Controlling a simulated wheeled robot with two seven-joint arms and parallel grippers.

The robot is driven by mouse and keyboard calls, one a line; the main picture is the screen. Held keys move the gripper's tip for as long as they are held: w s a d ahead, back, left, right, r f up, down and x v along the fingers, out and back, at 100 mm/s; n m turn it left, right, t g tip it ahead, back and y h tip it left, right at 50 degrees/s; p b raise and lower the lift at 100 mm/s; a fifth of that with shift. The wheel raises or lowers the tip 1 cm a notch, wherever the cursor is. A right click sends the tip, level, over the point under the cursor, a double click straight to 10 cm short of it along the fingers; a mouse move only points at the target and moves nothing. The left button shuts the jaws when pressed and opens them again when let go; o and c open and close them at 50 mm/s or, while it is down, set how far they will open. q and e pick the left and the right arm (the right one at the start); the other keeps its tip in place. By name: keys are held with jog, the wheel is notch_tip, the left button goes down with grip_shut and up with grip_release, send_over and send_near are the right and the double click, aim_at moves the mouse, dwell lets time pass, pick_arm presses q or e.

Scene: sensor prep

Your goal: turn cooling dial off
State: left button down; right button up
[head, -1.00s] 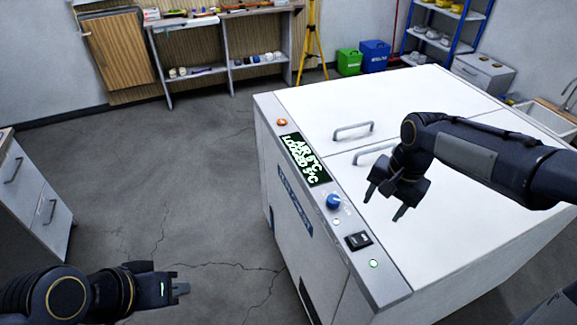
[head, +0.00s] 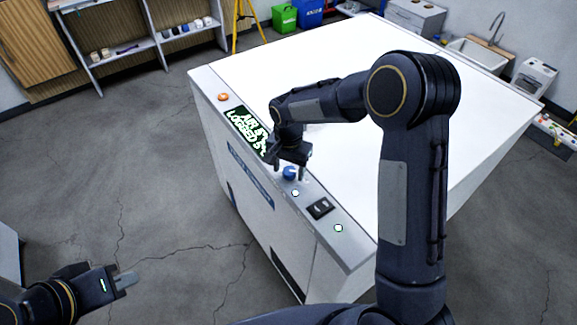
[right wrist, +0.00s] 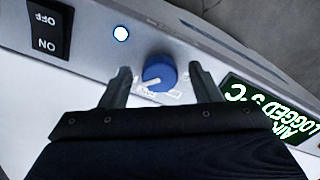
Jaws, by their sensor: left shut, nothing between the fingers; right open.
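The blue cooling dial (head: 290,173) sits on the front control strip of the white chest unit (head: 350,60). In the right wrist view the dial (right wrist: 159,73) has a white pointer line aimed toward the lower left, with small labels beside it that I cannot read. My right gripper (head: 288,168) is open just above the dial. In the right wrist view its fingers (right wrist: 160,80) stand on either side of the dial, with gaps showing. My left gripper (head: 126,281) is shut and empty, low at the left over the floor.
On the strip are an orange button (head: 223,97), a lit display (head: 247,130), a small lamp (head: 295,193), a black ON/OFF rocker switch (head: 320,208) and a green-ringed lamp (head: 338,228). The rocker (right wrist: 48,29) lies left of the dial in the right wrist view.

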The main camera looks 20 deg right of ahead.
jog(key=c, duration=1)
